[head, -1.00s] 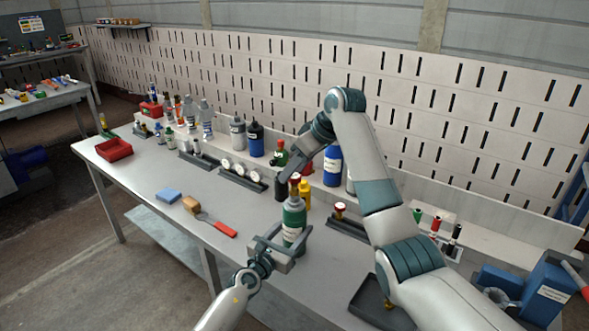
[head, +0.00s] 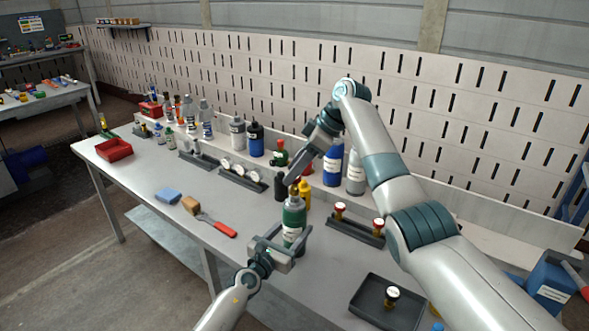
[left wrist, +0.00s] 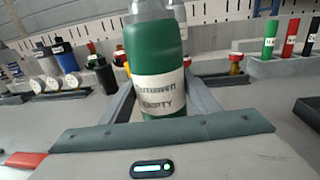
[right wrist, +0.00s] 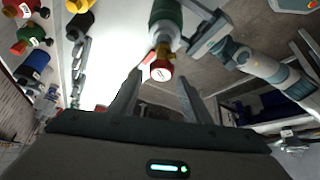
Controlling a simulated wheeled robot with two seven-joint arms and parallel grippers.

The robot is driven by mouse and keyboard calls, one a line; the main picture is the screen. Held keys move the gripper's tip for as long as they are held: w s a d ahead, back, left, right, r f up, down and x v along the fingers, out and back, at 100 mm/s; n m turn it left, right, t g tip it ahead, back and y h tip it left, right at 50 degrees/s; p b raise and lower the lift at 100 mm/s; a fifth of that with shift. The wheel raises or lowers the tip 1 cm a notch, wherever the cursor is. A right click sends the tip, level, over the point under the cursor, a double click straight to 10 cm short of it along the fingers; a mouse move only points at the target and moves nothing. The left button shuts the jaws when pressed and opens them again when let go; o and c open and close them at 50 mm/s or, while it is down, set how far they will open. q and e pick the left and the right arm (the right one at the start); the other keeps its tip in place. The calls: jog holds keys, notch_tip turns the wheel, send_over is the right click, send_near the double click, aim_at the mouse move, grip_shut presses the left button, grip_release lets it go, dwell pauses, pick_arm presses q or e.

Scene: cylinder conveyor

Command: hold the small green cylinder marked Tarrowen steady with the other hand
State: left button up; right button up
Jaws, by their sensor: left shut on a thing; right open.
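The small green cylinder (head: 293,225) stands upright on the bench with a grey shoulder. Its white label in the left wrist view (left wrist: 157,92) reads something like "Tarrowen" and "EMPTY". My left gripper (head: 286,243) is shut around its lower body, one finger on each side. My right gripper (head: 292,181) is open, close above the cylinder's top, and hides part of it in the head view. In the right wrist view the cylinder (right wrist: 166,18) has a red-capped valve (right wrist: 161,66) on top, just beyond the open fingertips.
Several bottles and cylinders line the back, among them a blue one (head: 332,165) and a grey one (head: 356,172). A rack (head: 357,233) holds two red-and-brass valves. A dark tray (head: 372,316) holds a black-topped piece. A red-handled brush (head: 222,230) lies left of the cylinder.

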aim_at(294, 187)
jog(key=shift+a+n+g, duration=0.1)
jog(key=shift+n+g, duration=0.7)
jog(key=shift+n, duration=0.5)
jog(key=shift+f, duration=0.1)
jog(key=shift+f, duration=1.15)
grip_shut()
